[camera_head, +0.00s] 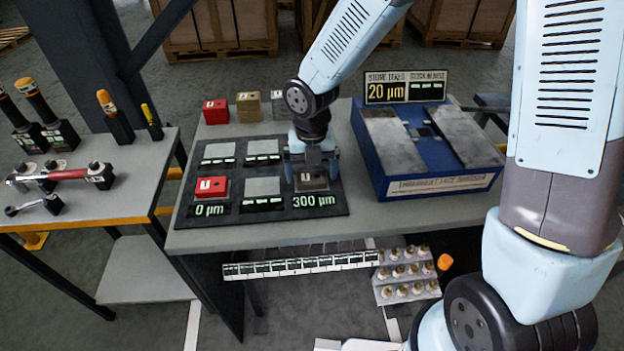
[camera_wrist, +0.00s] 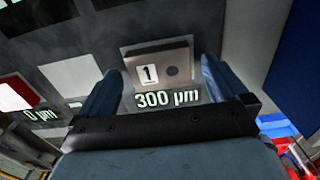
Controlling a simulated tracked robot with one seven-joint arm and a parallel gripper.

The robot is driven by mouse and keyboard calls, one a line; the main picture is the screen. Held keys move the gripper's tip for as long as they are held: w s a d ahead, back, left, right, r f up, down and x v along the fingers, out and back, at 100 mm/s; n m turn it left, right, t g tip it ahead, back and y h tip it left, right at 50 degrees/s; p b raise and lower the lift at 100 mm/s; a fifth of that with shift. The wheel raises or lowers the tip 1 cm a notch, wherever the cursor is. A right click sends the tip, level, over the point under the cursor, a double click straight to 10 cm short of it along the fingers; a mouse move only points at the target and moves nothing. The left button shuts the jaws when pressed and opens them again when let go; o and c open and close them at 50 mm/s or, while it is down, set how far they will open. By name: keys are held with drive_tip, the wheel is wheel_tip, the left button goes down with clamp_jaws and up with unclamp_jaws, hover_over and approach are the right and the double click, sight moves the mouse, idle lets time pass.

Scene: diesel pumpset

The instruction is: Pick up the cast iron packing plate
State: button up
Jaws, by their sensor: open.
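A grey-brown block marked 1 (camera_head: 313,182), which looks like the cast iron packing plate, sits on the 300 µm place of the black mat (camera_head: 275,214). It also shows in the wrist view (camera_wrist: 161,66), with a dark round spot beside its label. My gripper (camera_head: 312,163) is over this block and points down. In the wrist view its two fingers (camera_wrist: 160,80) stand apart, one at each side of the block's near end. A gap shows at the left, and I cannot tell whether the right finger touches it. The gripper partly hides the block in the head view.
A red block (camera_head: 211,188) sits on the 0 µm place. Red (camera_head: 215,111), tan (camera_head: 248,107) and grey (camera_head: 281,104) blocks stand behind the mat. A blue fixture (camera_head: 430,150) reading 20 µm stands close on the right. A tool bench (camera_head: 95,200) is at the left.

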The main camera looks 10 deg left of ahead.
drive_tip(key=shift+f, duration=0.45)
drive_tip(key=c, duration=1.4)
drive_tip(key=shift+r, duration=0.1)
drive_tip(key=shift+r, duration=0.3)
wheel_tip(320, 180, up, 2)
drive_tip(key=shift+r, duration=0.1)
drive_tip(key=s+d+r, duration=0.8)
drive_tip(key=s+r, duration=0.2)
drive_tip(key=s, duration=0.1)
drive_tip(key=shift+d, duration=0.15)
drive_tip(key=shift+s, duration=0.1)
